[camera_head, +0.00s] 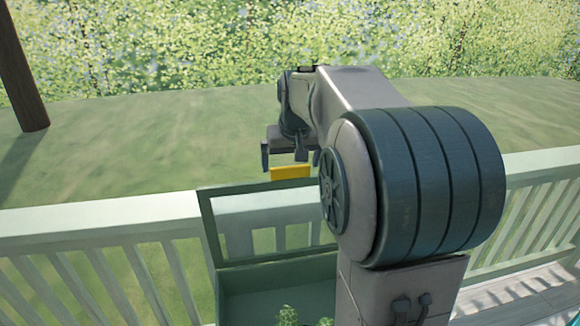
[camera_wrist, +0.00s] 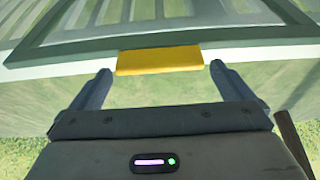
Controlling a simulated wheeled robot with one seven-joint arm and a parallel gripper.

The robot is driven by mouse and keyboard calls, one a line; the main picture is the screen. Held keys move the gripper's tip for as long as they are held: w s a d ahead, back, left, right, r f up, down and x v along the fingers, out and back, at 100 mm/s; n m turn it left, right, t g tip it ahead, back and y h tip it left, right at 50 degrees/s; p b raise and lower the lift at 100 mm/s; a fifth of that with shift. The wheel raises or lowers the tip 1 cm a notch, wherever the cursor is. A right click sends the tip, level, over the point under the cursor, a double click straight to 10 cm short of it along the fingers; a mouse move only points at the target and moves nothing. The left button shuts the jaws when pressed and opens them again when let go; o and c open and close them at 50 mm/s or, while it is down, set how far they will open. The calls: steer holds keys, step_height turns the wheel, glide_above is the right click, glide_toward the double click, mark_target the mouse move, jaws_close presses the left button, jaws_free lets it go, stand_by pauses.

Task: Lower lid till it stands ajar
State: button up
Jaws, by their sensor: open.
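A green-framed lid (camera_head: 208,228) with a clear pane stands raised, nearly upright, on a green box (camera_head: 262,292). A yellow handle (camera_head: 291,172) sits on its top edge. My gripper (camera_head: 291,160) is open and empty at that handle, coming from the far side and above. In the wrist view, my gripper (camera_wrist: 160,74) has one finger to each side of the yellow handle (camera_wrist: 160,61), with gaps at both ends. The lid (camera_wrist: 75,47) stretches across the top of that view. Contact with the handle does not show. My arm hides the lid's right side in the head view.
Green plants (camera_head: 288,316) show inside the box at the bottom edge. A pale railing (camera_head: 100,220) runs close behind the box, with grass beyond. A brown post (camera_head: 22,75) stands at the far left. The air above the lid's left side is clear.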

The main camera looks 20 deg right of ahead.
steer(key=shift+x, duration=1.3)
steer(key=c, duration=1.1)
steer(key=shift+s, duration=0.1)
